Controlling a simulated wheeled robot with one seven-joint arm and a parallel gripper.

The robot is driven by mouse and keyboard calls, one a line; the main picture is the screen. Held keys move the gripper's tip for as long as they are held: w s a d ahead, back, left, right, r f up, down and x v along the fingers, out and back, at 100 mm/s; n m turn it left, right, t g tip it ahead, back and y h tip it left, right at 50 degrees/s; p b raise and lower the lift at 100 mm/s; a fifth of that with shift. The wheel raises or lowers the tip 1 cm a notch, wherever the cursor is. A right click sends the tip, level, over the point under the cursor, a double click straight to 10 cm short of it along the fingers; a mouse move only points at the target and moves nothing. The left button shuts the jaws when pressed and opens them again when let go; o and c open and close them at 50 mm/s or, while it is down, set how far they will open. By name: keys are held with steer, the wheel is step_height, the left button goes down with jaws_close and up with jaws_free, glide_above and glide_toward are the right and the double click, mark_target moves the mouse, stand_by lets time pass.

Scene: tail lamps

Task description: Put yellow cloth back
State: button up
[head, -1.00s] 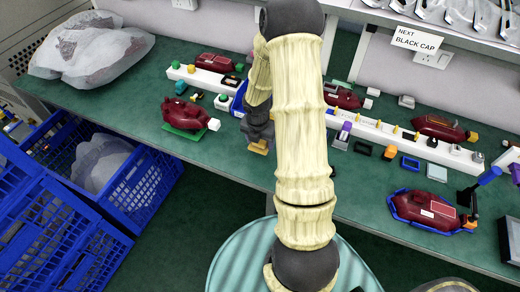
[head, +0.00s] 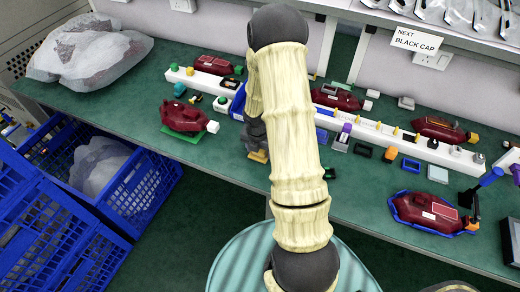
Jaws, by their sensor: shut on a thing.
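My gripper (head: 257,143), partly hidden behind my own arm, is low over the green bench top near its front edge. It is shut on a small folded yellow cloth (head: 260,156), which shows just below the fingers. I cannot tell whether the cloth touches the bench. A small blue bin (head: 237,106) stands just behind and left of the gripper, partly covered by the arm.
A dark red lamp (head: 184,117) lies on a green base left of the gripper. A white rail (head: 405,138) with several small parts runs along the bench. Another red lamp (head: 428,210) sits in a blue holder at right. Blue crates (head: 140,192) stand below the left front edge.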

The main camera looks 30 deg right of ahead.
steer(key=o, duration=1.1)
steer(key=shift+a, duration=0.1)
steer(key=shift+w, duration=0.1)
step_height(320, 180, up, 12)
steer(key=s+a+p, duration=0.1)
steer(key=p, duration=0.2)
steer(key=shift+a, duration=0.1)
steer(key=s+a+r+m+t, duration=0.1)
steer(key=s+a+r+m, duration=0.4)
steer(key=m, duration=0.7)
steer(key=s+a+r+m+y, duration=0.1)
steer(key=s+a+r+m, duration=0.5)
steer(key=m, duration=0.7)
steer(key=shift+s+a+m+t, duration=0.3)
steer(key=shift+s+a+t, duration=0.1)
steer(key=shift+a, duration=0.25)
